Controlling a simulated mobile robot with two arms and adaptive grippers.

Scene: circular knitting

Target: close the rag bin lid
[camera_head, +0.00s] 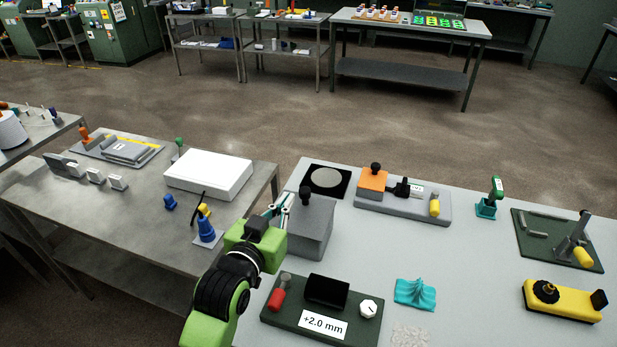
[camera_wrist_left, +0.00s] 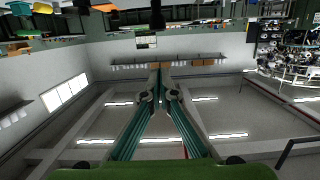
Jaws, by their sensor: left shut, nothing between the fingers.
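A grey box (camera_head: 310,232) stands on the light table, with a black knob (camera_head: 305,193) at its upper back. It looks like the rag bin, though no label shows. Its top looks covered; I cannot tell whether a lid is fully down. My left gripper (camera_head: 284,199) is beside the box's upper left edge, its teal fingers partly hidden by my green wrist. I cannot tell whether they touch the box. In the left wrist view the left gripper (camera_wrist_left: 160,72) has its fingertips together with nothing between them. My right gripper is not in view.
A dark green gauge base (camera_head: 318,318) with a "+2.0 mm" label sits in front of the box. A crumpled teal rag (camera_head: 415,293) lies to its right. An orange-topped fixture (camera_head: 404,205) stands behind right. A white box (camera_head: 208,174) is on the left metal table.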

